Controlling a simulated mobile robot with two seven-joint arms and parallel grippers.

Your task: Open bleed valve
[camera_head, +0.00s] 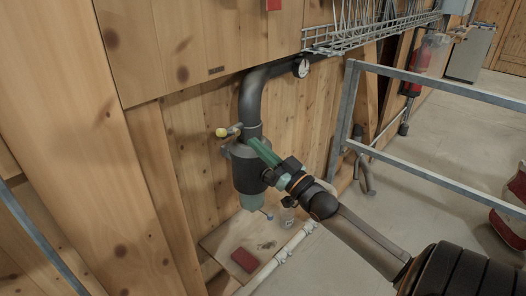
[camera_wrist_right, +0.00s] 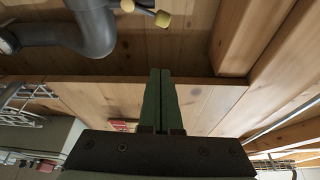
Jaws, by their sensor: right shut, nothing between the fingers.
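A small valve handle with a yellow knob (camera_head: 222,132) sticks out to the left from the dark pipe (camera_head: 247,100), just above a dark cylindrical housing (camera_head: 248,170). In the right wrist view the yellow knob (camera_wrist_right: 162,19) is at the top, beside the grey pipe (camera_wrist_right: 94,30). My right gripper (camera_head: 253,142) reaches in from the lower right with its green fingers shut and empty, at the right of the valve in the head view. In the right wrist view its fingertips (camera_wrist_right: 159,73) point up below the knob, apart from it. My left gripper is not in view.
A gauge (camera_head: 302,67) sits on the pipe, with a wire tray (camera_head: 370,27) above right. A grey metal railing (camera_head: 440,84) stands to the right. A red block (camera_head: 245,259) lies on a board (camera_head: 222,240) below the housing. Wooden walls close off the left.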

